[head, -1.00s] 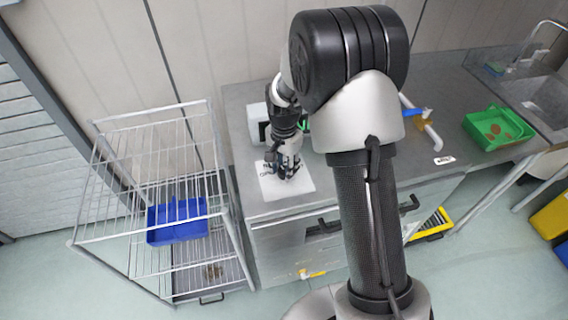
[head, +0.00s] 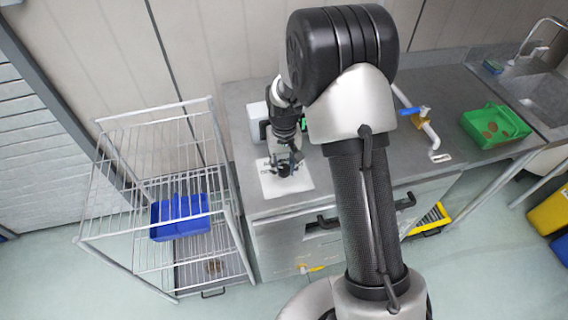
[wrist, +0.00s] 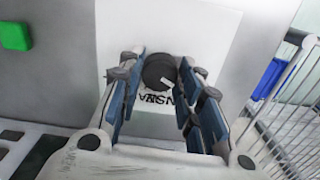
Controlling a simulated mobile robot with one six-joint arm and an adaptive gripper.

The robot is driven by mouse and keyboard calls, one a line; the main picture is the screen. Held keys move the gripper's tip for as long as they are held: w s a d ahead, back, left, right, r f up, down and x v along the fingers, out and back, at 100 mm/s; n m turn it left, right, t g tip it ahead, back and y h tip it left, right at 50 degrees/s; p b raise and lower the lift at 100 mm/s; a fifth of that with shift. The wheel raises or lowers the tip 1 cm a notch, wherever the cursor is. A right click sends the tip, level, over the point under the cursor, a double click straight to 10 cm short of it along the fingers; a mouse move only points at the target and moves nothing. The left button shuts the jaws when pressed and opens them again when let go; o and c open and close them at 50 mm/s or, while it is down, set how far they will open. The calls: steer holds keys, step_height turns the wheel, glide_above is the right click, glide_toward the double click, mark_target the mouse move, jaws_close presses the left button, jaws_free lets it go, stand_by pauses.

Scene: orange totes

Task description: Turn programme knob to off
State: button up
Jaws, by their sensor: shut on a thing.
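The programme knob (wrist: 158,70) is a round black knob with a white pointer line, on a white panel (wrist: 190,25) with dark lettering that reads upside down in the wrist view. The pointer slants toward the lower right there. My gripper (wrist: 161,78) has its blue-and-grey fingers on both sides of the knob, shut on it. Part of the lettering is hidden, so I cannot read the setting. In the head view my gripper (head: 284,166) is at the white panel (head: 298,184) on the grey bench; the knob is hard to make out there.
A wire rack (head: 150,112) with a blue bin (head: 180,218) stands left of the bench (head: 240,110). A green tote (head: 478,125) and a pipe with a blue-handled valve (head: 413,111) are at right. A green square (wrist: 15,36) shows in the wrist view.

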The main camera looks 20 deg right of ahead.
mark_target(284, 168)
steer(key=shift+n, duration=0.5)
steer(key=o, duration=1.1)
steer(key=shift+r, duration=6.05)
